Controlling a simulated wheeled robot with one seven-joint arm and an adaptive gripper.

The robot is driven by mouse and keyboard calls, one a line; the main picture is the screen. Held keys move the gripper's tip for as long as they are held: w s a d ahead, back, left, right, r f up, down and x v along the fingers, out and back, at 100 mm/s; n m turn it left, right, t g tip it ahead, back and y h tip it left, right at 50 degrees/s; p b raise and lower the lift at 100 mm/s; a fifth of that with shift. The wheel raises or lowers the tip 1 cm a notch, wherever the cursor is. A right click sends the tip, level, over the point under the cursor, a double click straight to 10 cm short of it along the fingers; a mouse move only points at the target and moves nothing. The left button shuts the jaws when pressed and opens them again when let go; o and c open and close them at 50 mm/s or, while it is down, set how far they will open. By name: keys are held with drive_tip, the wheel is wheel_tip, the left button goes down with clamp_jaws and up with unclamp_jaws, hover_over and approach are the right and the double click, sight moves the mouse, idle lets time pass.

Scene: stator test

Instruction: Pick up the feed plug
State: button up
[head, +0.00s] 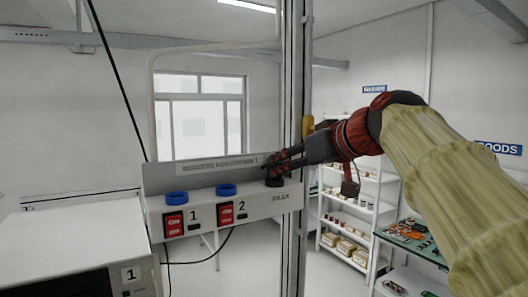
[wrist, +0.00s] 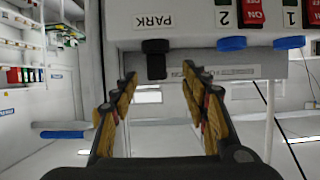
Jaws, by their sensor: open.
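The feed plug appears to be the black plug (head: 274,182) at the right end of the white panel box, by the label PARK. In the wrist view the black plug (wrist: 156,60) sticks out from the box edge, next to the upside-down PARK label. My gripper (head: 278,162) is at the plug in the head view and partly covers what lies behind it. In the wrist view my gripper (wrist: 160,76) is open, its fingertips on either side of the plug's line. The plug's end shows near the fingertips; I cannot tell whether they touch it.
The white panel box (head: 258,209) carries two blue rings (head: 177,197) and red switches (head: 173,224) marked 1 and 2. A vertical post (head: 293,90) stands close behind my gripper. A white machine (head: 75,235) is at left, shelves (head: 345,222) at right.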

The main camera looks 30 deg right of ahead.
drive_tip(key=w+p, duration=0.1)
drive_tip(key=w, duration=0.1)
drive_tip(key=w+p, duration=0.1)
drive_tip(key=w, duration=0.2)
drive_tip(key=w+f+p, duration=0.1)
drive_tip(key=w, duration=0.1)
drive_tip(key=shift+w+d, duration=0.2)
drive_tip(key=shift+w, duration=0.1)
drive_tip(key=shift+s, duration=0.1)
drive_tip(key=shift+c, duration=0.8)
clamp_jaws()
